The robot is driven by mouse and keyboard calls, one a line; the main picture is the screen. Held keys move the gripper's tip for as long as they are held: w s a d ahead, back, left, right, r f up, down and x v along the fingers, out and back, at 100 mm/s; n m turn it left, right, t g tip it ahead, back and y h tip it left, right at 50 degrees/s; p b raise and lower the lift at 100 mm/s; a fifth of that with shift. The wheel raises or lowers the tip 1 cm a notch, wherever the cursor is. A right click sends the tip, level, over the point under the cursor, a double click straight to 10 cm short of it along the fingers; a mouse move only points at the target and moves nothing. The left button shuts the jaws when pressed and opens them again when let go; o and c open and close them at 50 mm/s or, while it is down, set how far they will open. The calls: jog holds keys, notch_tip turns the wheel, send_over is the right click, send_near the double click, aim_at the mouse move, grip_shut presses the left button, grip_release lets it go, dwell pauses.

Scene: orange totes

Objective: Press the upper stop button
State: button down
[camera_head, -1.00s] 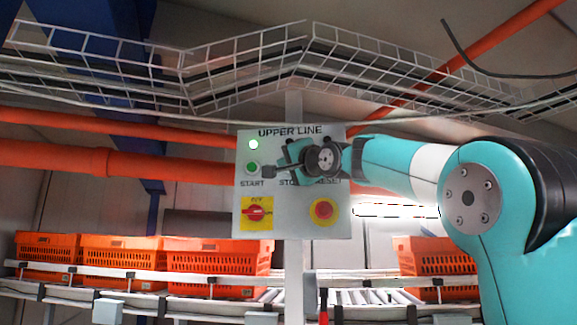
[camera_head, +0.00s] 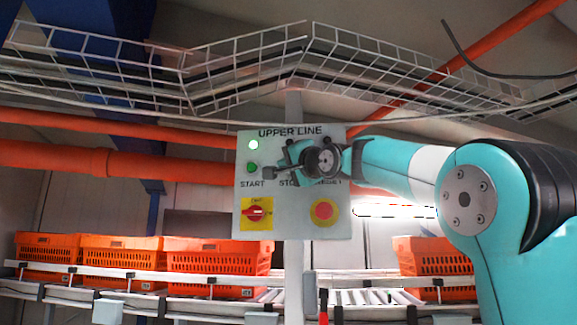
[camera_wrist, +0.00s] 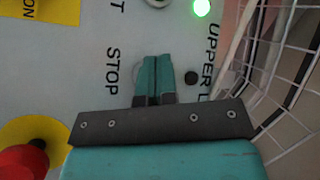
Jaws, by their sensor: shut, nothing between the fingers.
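The grey control panel (camera_head: 271,225) titled UPPER LINE faces me in the head view. In the wrist view the panel is turned on its side, and the STOP label (camera_wrist: 112,72) shows left of my gripper (camera_wrist: 154,78). My gripper's teal fingers are together and empty, pointing at the panel just beside that label. They cover most of the stop button, leaving only a pale rim at their left edge. I cannot tell whether they touch it. In the head view my wrist hides the stop button and part of its label.
The panel also has a green start button (camera_head: 252,168), a lit green lamp (camera_head: 253,145), a red switch on yellow (camera_head: 257,212) and a red button on yellow (camera_head: 324,211). A wire cable tray (camera_head: 240,65) runs above. Orange totes (camera_head: 205,256) stand on a conveyor below.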

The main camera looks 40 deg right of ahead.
jog(key=shift+w+d, duration=0.15)
jog(key=shift+w+d, duration=0.3)
dwell(0.8)
jog(key=shift+s, duration=0.1)
dwell(0.3)
jog(key=shift+s+a, duration=0.5)
jog(key=shift+a, duration=0.1)
jog(key=shift+s+a+b, duration=1.45)
jog(key=shift+s+a, duration=0.3)
jog(key=shift+a, duration=0.05)
